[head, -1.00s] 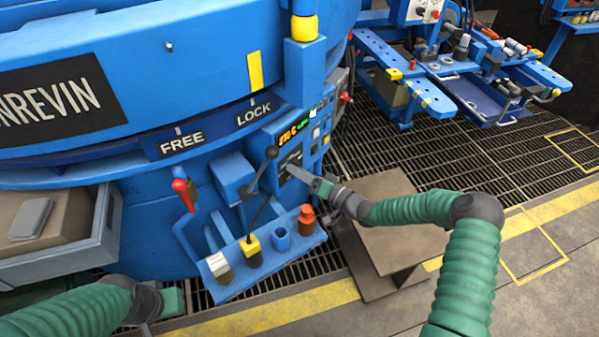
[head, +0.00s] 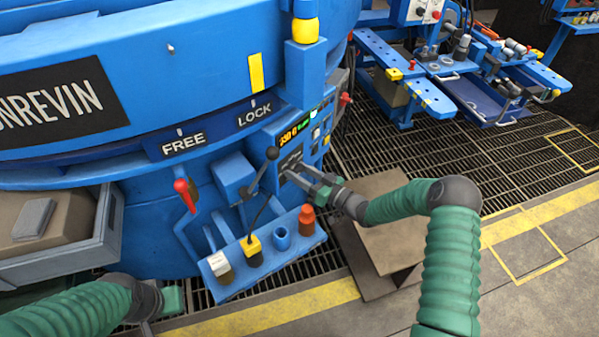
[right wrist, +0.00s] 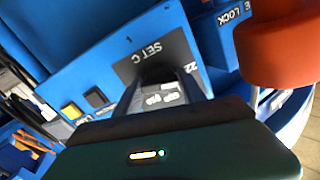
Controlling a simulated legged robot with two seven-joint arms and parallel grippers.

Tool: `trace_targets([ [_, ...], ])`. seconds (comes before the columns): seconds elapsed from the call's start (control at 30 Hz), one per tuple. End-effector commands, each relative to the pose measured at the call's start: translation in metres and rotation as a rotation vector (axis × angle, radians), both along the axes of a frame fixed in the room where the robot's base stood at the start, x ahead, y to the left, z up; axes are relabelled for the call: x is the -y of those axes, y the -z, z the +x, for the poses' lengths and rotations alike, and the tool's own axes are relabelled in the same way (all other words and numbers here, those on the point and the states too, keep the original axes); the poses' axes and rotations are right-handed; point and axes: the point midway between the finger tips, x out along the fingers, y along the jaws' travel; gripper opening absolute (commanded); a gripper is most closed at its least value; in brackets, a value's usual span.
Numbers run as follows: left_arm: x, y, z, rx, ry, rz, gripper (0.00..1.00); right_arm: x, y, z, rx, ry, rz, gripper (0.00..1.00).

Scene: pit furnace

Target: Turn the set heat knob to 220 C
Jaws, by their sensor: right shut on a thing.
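The set heat knob (right wrist: 157,73) is a dark round piece under the "SET C" label in the right wrist view, partly hidden by my fingers. My right gripper (right wrist: 165,88) is shut on it. In the head view my right gripper (head: 290,174) reaches the black plate (head: 291,160) on the furnace's control panel and hides the knob. The display (head: 294,133) above shows orange digits, too small to read surely. A "22" mark (right wrist: 192,68) shows on the plate beside the knob. My left gripper (head: 168,301) is low at left, away from the panel; its jaws are unclear.
A black-ended lever (head: 271,154) stands just left of the panel, and a red-handled lever (head: 182,190) farther left. A blue shelf (head: 240,275) below holds an orange bottle (head: 307,220) and a blue cup (head: 282,239). Grating (head: 400,155) lies open to the right.

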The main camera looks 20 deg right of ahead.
Motion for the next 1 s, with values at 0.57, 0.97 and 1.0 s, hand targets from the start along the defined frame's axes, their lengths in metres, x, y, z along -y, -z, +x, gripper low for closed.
trace_targets([
  [0.57,0.0000,-0.0003,0.0000,0.000,0.000,0.000,0.00,0.0030,0.0019,-0.0002,0.051,0.005,-0.082,0.07],
  [0.97,0.0000,-0.0004,-0.0001,0.000,0.000,0.000,0.00,0.0016,0.0012,-0.0003,0.052,0.002,-0.079,0.69],
  [1.0,0.0000,-0.0004,0.0000,0.000,0.000,0.000,0.00,0.0013,0.0010,-0.0003,0.052,0.002,-0.079,0.69],
])
